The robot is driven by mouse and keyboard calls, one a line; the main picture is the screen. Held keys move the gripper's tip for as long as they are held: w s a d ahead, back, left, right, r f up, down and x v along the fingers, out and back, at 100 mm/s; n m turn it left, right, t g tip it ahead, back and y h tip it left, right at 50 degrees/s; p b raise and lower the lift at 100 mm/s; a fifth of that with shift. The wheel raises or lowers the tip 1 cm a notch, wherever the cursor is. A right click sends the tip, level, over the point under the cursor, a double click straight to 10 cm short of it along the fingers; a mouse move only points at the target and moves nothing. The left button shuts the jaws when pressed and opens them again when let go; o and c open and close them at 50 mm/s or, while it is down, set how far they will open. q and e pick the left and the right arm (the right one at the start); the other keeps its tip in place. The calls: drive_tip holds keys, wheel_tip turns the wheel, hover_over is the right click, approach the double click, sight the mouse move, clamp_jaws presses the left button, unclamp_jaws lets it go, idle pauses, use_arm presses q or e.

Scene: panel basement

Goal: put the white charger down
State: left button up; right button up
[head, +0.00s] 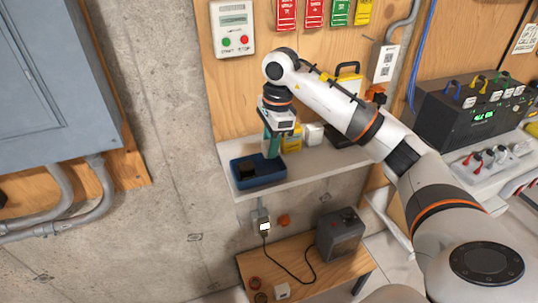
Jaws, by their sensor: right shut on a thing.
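My right gripper (272,154) points down over the shelf, just behind the right part of the blue tray (270,181). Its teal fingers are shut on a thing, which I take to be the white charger. The fingers and the gripper body hide that thing, so its shape and its gap to the shelf cannot be told. The tray holds a small black block (245,173) at its left. My left gripper is out of view.
On the shelf (300,171), a yellow item (292,140) and a white block (313,135) stand right of my gripper. The shelf front is bare right of the tray. Below, a wooden bench (325,279) holds a grey box (340,235) and a small white block (282,291).

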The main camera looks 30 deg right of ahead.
sight(269, 169)
drive_tip(key=f, duration=0.1)
drive_tip(key=f+p, duration=0.1)
drive_tip(key=f, duration=0.1)
drive_tip(key=shift+a+f, duration=0.2)
drive_tip(key=shift+a, duration=0.15)
drive_tip(key=shift+f, duration=0.25)
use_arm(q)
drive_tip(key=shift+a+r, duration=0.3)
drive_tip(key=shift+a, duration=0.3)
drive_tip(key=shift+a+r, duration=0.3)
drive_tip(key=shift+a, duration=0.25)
use_arm(e)
drive_tip(key=shift+d, duration=0.15)
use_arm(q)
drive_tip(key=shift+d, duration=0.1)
use_arm(e)
drive_tip(key=shift+f, duration=0.1)
drive_tip(key=shift+f+b, duration=0.5)
drive_tip(key=shift+b, duration=0.05)
drive_tip(key=o, duration=1)
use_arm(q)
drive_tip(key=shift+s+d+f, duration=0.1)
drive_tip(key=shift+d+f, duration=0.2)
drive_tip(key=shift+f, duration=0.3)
use_arm(e)
drive_tip(key=shift+o, duration=0.2)
